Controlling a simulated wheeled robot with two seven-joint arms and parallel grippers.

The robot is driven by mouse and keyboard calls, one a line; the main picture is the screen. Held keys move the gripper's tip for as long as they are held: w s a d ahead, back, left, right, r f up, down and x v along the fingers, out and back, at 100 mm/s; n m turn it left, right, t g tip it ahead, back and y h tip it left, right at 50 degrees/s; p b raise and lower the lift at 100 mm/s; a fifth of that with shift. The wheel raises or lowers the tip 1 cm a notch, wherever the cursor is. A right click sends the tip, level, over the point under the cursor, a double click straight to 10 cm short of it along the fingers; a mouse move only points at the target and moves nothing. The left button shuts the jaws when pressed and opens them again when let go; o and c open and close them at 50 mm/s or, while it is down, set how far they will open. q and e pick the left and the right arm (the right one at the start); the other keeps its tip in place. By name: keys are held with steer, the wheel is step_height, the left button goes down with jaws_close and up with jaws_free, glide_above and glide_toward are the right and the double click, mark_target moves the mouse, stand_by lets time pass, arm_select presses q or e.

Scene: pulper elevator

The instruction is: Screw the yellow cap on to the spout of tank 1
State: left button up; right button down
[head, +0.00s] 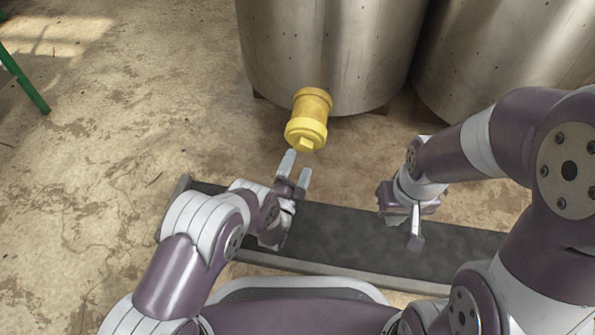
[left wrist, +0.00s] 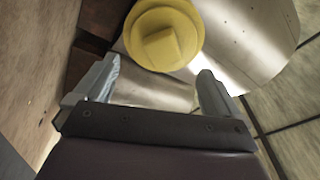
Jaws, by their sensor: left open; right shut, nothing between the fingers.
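The yellow cap (head: 305,135) sits at the outer end of a yellow spout (head: 313,102) low on the front of a steel tank (head: 325,45). In the left wrist view the cap (left wrist: 164,36) faces me, with a raised square knob in its middle. My left gripper (head: 296,170) is open and empty just in front of and below the cap, apart from it, with its fingers pointing towards it. In the left wrist view the cap lies beyond the left gripper's fingertips (left wrist: 155,83). My right gripper (head: 415,242) is shut and empty, off to the right, pointing down over the dark belt.
A second steel tank (head: 505,55) stands to the right. A dark conveyor belt (head: 335,238) with metal edges runs across below the spout, under both grippers. A green leg (head: 25,80) stands at the far left. The concrete floor (head: 110,130) at left is clear.

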arm_select(q)
steer(key=n, duration=0.3)
steer(key=n+t, duration=0.1)
steer(key=n, duration=0.3)
steer(key=shift+n+y+b, duration=0.3)
steer(key=shift+y+b, duration=0.05)
steer(key=shift+y, duration=0.05)
